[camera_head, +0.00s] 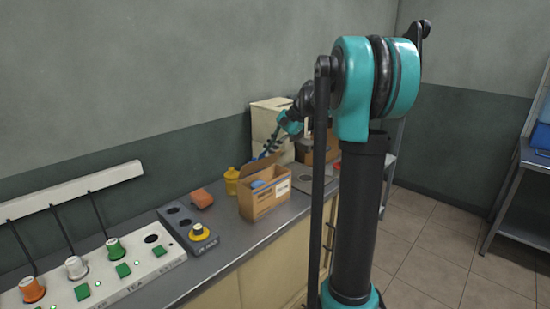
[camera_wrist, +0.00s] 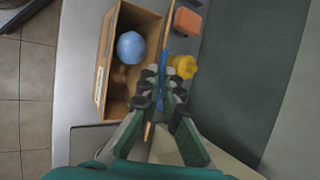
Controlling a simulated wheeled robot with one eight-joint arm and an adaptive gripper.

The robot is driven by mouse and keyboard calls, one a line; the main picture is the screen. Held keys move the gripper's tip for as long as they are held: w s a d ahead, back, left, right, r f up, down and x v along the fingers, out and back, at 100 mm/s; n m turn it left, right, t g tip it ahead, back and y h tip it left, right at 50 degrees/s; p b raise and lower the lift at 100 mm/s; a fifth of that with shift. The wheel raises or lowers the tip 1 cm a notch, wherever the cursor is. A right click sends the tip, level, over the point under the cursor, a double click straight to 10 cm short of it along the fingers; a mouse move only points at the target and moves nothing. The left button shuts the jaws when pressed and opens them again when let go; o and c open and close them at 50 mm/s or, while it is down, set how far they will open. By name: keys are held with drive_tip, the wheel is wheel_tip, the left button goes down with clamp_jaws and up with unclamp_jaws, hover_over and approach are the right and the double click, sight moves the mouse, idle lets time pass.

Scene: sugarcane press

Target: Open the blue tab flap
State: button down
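An open cardboard box (camera_head: 265,204) stands on the counter with a flap (camera_head: 261,164) raised at its back left. In the wrist view the box (camera_wrist: 108,78) holds a round blue thing (camera_wrist: 131,47), which also shows in the head view (camera_head: 257,184). A narrow blue strip, seemingly the blue tab (camera_wrist: 162,76), lies at the box's right edge. My gripper (camera_wrist: 162,88) has its fingertips drawn close together on either side of this strip and appears shut on it. In the head view my gripper (camera_head: 272,145) is small, just above the raised flap.
A yellow bottle (camera_head: 231,181) and an orange block (camera_head: 201,198) stand left of the box. The wall runs close behind. Cream boxes (camera_head: 270,120) stand beyond.

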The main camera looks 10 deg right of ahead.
sight(262, 162)
drive_tip(key=shift+g+h, duration=0.5)
drive_tip(key=shift+g, duration=0.1)
drive_tip(key=w+a, duration=0.1)
drive_tip(key=w+a+r, duration=0.1)
drive_tip(key=w, duration=0.1)
drive_tip(key=shift+w+a+r, duration=0.1)
drive_tip(key=shift+a+r, duration=0.05)
drive_tip(key=shift+w+a, duration=0.3)
drive_tip(key=shift+w, duration=0.1)
drive_tip(key=c, duration=1.7)
unclamp_jaws()
drive_tip(key=v, duration=1.2)
